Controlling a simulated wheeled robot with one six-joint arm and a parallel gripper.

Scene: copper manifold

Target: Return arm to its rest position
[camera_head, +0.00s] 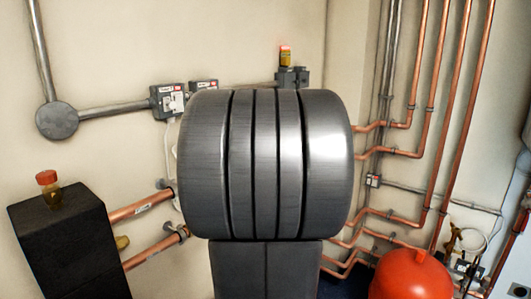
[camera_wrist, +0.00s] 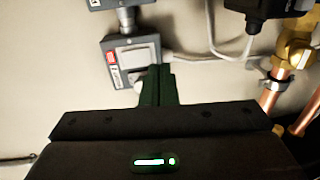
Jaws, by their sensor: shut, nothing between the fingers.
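My gripper (camera_wrist: 157,76) shows in the wrist view, with its dark fingers shut together and nothing between them. The fingertips appear in front of the lower part of a grey switch box (camera_wrist: 118,47) with a red label on the wall. I cannot tell whether they touch it. A dark body with a green light lies behind the fingers. The head view does not show my gripper, and the middle of that view is blocked.
In the head view, grey switch boxes (camera_head: 168,101) sit on the pale wall. Copper pipes (camera_head: 440,110) climb the right side above a red vessel (camera_head: 412,274). A black box (camera_head: 68,245) stands left. The wrist view shows a brass fitting (camera_wrist: 294,50) at right.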

